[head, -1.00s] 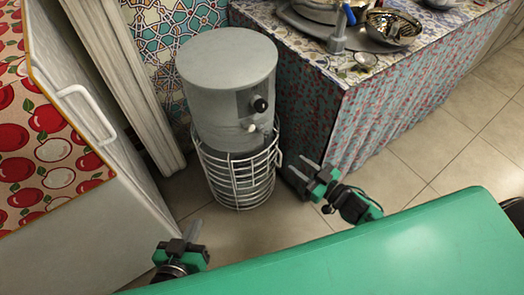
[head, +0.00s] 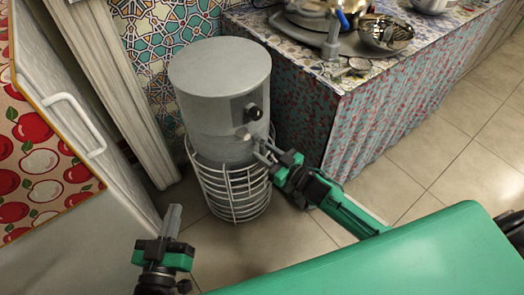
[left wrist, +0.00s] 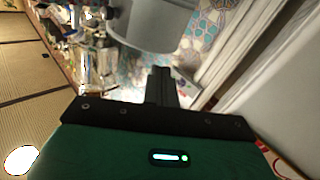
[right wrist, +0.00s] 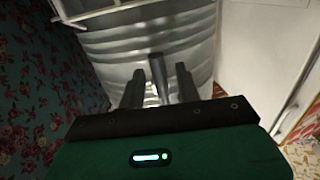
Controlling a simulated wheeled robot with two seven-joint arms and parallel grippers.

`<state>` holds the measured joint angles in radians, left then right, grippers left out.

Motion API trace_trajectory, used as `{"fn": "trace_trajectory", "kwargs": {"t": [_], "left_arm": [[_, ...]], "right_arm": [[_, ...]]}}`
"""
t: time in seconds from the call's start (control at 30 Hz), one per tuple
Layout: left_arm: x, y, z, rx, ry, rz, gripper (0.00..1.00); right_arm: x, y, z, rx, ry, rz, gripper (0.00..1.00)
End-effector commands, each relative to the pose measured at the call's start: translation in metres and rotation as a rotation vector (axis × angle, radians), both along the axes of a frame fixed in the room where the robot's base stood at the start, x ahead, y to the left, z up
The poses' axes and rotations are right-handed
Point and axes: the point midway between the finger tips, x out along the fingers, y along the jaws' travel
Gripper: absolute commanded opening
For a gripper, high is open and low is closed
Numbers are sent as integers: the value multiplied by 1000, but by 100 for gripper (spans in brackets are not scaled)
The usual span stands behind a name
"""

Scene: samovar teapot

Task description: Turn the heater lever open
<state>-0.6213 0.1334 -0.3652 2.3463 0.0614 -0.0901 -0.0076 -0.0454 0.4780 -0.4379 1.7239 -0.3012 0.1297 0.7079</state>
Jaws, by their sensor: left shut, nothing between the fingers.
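The heater (head: 208,110) is a grey upright cylinder standing in a white wire cage on the floor. A black knob (head: 254,112) and a paler stub (head: 243,133) stick out of its front right; which one is the lever is unclear. My right gripper (head: 264,150) is open, its fingertips close to the heater's side, just below and right of the stub. In the right wrist view, its parted fingers (right wrist: 172,78) point at the heater's ribbed grey wall (right wrist: 120,50); contact cannot be told. My left gripper (head: 173,218) is shut and empty, left of and below the cage.
A cloth-covered counter (head: 300,115) with pans and bowls stands right of the heater. A white cabinet door (head: 75,120) with a handle is at the left. A green surface (head: 400,255) fills the lower right. Tiled floor is clear in front of the cage.

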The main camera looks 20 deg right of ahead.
Motion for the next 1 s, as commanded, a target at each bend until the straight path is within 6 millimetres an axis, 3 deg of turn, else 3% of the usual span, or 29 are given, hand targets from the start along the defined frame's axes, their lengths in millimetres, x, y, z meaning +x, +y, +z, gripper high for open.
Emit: {"fn": "trace_trajectory", "kwargs": {"t": [0.2,0.5,0.53,0.7,1.0], "left_arm": [[4,3,11,-14,-60,12,0],[4,4,13,-17,-68,14,0],[4,4,13,-17,-68,14,0],[4,4,13,-16,-68,13,0],[4,3,13,-12,-52,10,0]], "right_arm": [[13,8,0,-1,0,0,34],[15,9,0,-1,1,0,34],[15,9,0,-1,1,0,32],[15,9,0,0,0,0,0],[15,8,1,-14,-5,0,0]]}}
